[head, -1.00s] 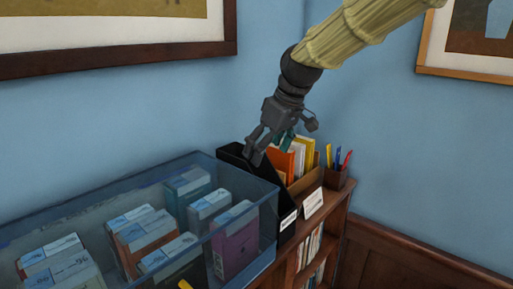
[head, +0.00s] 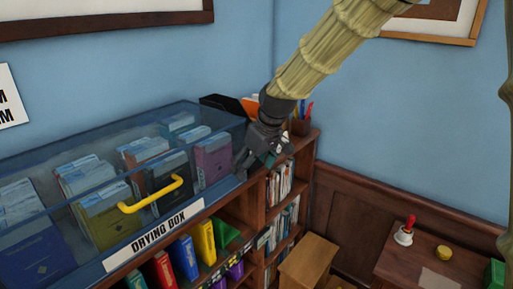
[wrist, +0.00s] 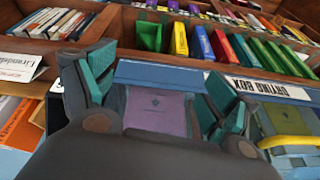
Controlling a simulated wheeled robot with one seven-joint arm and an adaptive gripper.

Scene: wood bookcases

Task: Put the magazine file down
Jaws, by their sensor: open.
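The black magazine file (head: 222,102) stands on top of the bookcase, behind the right end of the clear blue drying box. Only its upper part shows in the head view; the box and my arm hide the rest. My gripper (head: 257,163) is open and empty, in front of the box's right end, apart from the file. A dark strip at the left there may be the file, mostly hidden by the finger.
A pen cup (head: 301,126) stands at the right end of the top. Shelves of books lie below; a wooden stool (head: 308,258) stands lower right.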

